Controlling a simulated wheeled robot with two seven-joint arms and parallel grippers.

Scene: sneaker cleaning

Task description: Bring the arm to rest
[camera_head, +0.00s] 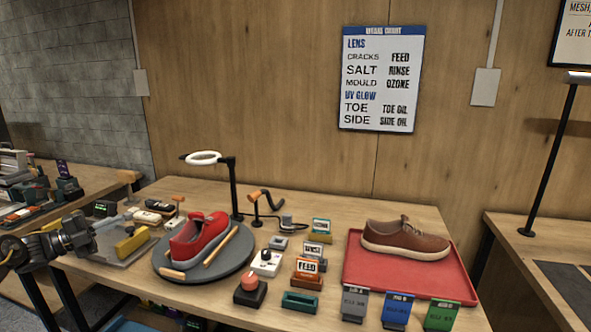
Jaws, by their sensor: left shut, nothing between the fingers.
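My left gripper (88,238) shows at the left, at the end of my dark arm coming in from the left edge. It is shut and empty, by the table's left end and left of the grey round turntable (228,273). A red sneaker (199,238) stands on the turntable, with wooden-handled tools lying beside it. A brown shoe (405,240) stands on a red tray (375,279) at the right of the table. My right gripper is not in view.
A red-knobbed device (250,289), small signs such as FEED (307,268), and grey, blue and green packets (397,310) crowd the table front. A grey tray (108,249) with a yellow block lies near my left gripper.

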